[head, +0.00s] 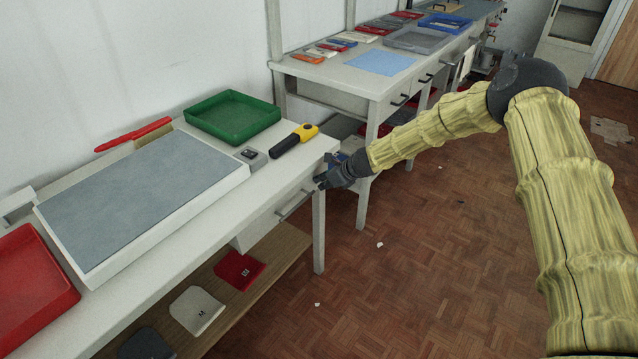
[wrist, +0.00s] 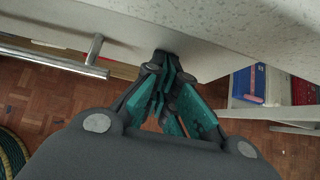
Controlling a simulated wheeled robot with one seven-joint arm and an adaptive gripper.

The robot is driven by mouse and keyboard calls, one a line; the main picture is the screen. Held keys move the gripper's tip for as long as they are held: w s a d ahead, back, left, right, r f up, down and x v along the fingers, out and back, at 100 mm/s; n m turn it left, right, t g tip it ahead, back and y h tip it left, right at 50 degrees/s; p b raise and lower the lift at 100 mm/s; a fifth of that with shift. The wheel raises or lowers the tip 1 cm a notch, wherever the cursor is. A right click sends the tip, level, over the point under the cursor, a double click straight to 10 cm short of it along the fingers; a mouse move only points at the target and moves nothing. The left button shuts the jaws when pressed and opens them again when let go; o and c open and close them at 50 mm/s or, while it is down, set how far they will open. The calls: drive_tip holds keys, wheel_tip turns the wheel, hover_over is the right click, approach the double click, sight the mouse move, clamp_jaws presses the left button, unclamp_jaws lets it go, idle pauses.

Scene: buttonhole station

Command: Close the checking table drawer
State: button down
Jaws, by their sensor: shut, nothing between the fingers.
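The near table, with a grey pad on its white top (head: 120,255), has a drawer (head: 272,222) under its right end with a metal bar handle (head: 295,205). The drawer front looks close to the table's front edge; I cannot tell whether it is fully flush. My gripper (head: 322,181) is shut and empty at the right end of the drawer front, just below the table edge. In the wrist view, the fingertips (wrist: 166,62) are at the drawer front (wrist: 130,37), right of the bar handle (wrist: 60,58). Whether they touch it is unclear.
On the tabletop are a green tray (head: 232,117), a yellow-black tool (head: 294,140) and a red tray (head: 30,285). A lower shelf (head: 270,255) holds several flat pieces. A second table (head: 340,75) with drawers stands behind my forearm. The floor (head: 400,270) in front is mostly clear.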

drive_tip(key=shift+w+a+r, duration=0.1)
drive_tip(key=shift+a+r, duration=0.1)
drive_tip(key=shift+a, duration=0.05)
